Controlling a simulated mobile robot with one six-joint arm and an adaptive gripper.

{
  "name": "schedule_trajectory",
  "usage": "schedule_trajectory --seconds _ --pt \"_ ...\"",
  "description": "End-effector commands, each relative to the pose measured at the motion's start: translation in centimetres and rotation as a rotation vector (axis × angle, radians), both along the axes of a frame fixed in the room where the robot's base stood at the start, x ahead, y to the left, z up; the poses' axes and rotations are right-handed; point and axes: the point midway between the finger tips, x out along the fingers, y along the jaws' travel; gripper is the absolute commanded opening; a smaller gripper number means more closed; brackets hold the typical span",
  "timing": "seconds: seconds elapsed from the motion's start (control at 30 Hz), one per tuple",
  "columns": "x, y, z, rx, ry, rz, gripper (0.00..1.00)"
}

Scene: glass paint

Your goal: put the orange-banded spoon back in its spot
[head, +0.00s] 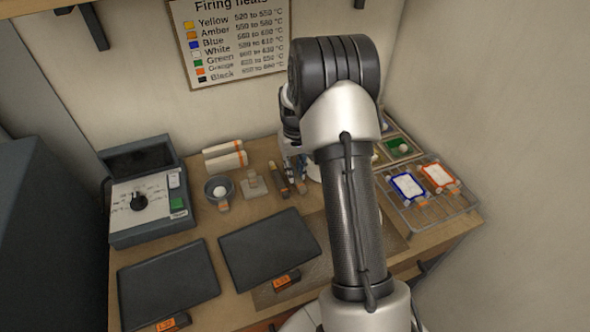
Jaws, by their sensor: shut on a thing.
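My arm rises from the lower right and bends over at the top, blocking much of the table's right half. My gripper (297,177) shows only partly, left of the forearm and low over the back of the table. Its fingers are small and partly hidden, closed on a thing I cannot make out. I cannot pick out the orange-banded spoon or its spot for sure. Dark narrow pieces (279,178) with small orange marks lie just left of the gripper.
On the wooden table (245,303) are a grey control box (150,195) with a dial, two dark trays (168,285) (268,247), a grey bowl (218,190) holding something white, and white rolls (224,157). A wire rack (460,203) with framed tiles stands right. A chart (230,40) hangs behind.

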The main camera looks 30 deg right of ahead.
Motion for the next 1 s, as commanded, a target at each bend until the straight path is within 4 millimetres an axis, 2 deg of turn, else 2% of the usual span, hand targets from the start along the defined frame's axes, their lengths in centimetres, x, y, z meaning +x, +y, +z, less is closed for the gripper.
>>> schedule_trajectory --seconds 0.57,0.6,0.93,1.0 --pt "0.00 0.00 -0.58 0.000 0.000 0.000 0.00" --pt "0.00 0.00 -0.59 0.000 0.000 0.000 0.18" --pt "0.00 0.00 -0.57 0.000 0.000 0.000 0.41" --pt "-0.01 0.00 -0.57 0.000 0.000 0.000 0.41"
